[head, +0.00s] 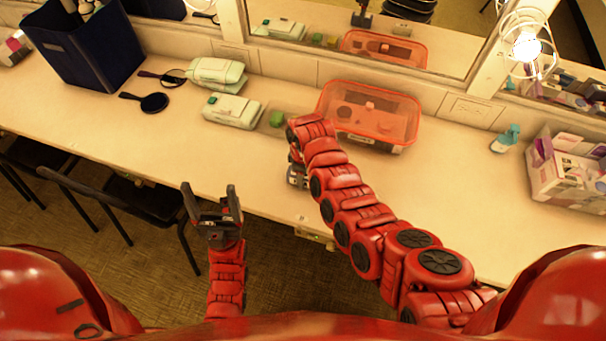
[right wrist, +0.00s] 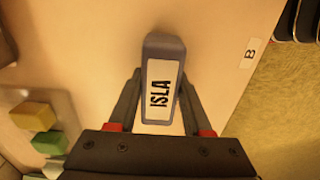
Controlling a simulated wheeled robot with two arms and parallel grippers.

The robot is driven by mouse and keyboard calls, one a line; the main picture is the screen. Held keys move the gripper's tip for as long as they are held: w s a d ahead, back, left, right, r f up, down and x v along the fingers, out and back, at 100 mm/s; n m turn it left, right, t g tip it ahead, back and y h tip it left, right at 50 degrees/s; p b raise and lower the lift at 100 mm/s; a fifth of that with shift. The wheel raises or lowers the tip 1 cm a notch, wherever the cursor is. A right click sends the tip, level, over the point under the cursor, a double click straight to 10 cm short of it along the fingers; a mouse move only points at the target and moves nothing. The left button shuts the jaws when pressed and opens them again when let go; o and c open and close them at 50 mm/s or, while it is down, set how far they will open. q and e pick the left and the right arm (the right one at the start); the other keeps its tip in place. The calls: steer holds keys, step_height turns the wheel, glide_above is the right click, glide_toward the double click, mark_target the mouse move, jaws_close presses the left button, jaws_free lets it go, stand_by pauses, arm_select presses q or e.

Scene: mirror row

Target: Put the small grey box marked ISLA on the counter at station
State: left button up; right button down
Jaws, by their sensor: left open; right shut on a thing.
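The small grey box marked ISLA (right wrist: 165,50) is between the fingers of my right gripper (right wrist: 160,95) in the right wrist view, its white label facing the camera. The right gripper is shut on it. In the head view the right gripper (head: 297,176) is over the front part of the counter (head: 400,200), and the arm hides most of the box. I cannot tell whether the box touches the counter. A white tag marked B (right wrist: 249,53) is on the counter near its front edge, right of the box in the wrist view. My left gripper (head: 213,200) is open and empty, in front of the counter edge.
A clear red-orange bin (head: 370,112) stands behind the right arm. A green block (head: 277,119), pale green cases (head: 233,111), a dark hand mirror (head: 153,102) and a navy box (head: 85,50) are to the left. A white carton (head: 570,175) stands right. Black chairs (head: 130,195) stand in front.

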steer(key=c, duration=0.8)
jaws_free()
steer(key=shift+f, duration=0.2)
steer(key=o, duration=0.5)
